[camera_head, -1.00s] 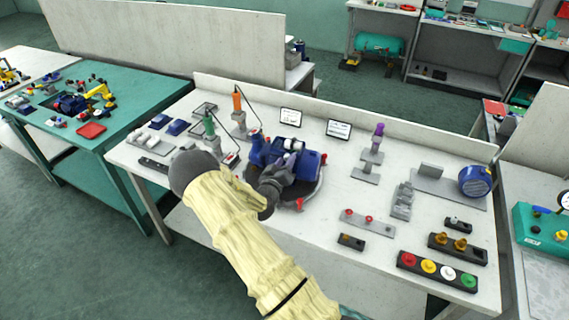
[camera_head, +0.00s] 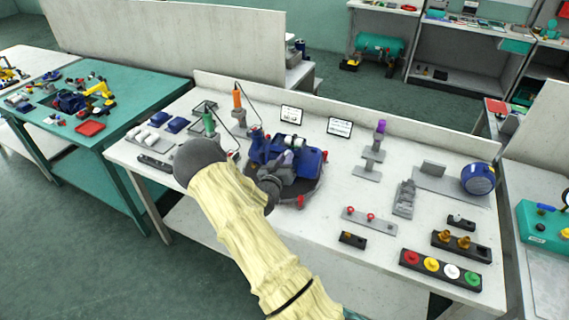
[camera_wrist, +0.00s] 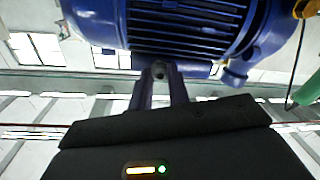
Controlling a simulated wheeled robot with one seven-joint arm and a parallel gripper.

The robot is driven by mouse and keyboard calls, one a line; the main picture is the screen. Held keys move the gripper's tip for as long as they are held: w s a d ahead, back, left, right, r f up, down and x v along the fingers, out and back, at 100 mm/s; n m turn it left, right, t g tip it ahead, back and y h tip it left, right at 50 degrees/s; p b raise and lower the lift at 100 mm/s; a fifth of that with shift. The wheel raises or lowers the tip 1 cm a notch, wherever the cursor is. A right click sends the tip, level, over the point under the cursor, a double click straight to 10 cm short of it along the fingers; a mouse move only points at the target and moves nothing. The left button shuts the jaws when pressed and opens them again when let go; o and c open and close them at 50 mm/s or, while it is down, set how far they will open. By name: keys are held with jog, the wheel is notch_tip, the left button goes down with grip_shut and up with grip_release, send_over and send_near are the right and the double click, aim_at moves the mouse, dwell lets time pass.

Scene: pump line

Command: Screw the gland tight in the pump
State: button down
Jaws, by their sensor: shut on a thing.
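The blue pump (camera_head: 305,163) stands on a round dark turntable (camera_head: 318,190) with red knobs in the middle of the white bench. In the wrist view its finned blue body (camera_wrist: 190,25) fills the top. My gripper (camera_head: 284,172) is at the pump's near side. In the wrist view its two fingers (camera_wrist: 160,82) are closed around a small dark round part, seemingly the gland (camera_wrist: 159,69), right below the finned body. The fingers and body hide most of it, and I cannot tell how deep it sits.
Green (camera_head: 209,123) and orange (camera_head: 238,102) corded tools stand behind left. A grey plate with red-topped parts (camera_head: 370,217) and a strip of coloured caps (camera_head: 431,265) lie to the right. Two small signs stand behind the pump. Bare bench lies at the front.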

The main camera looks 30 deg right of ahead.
jog(key=shift+m, duration=0.4)
jog(key=c, duration=1.5)
grip_release()
jog(key=shift+o, duration=0.6)
jog(key=shift+s+d, duration=0.1)
jog(key=n, duration=0.3)
jog(key=shift+n+p, duration=0.3)
jog(key=shift+f, duration=0.1)
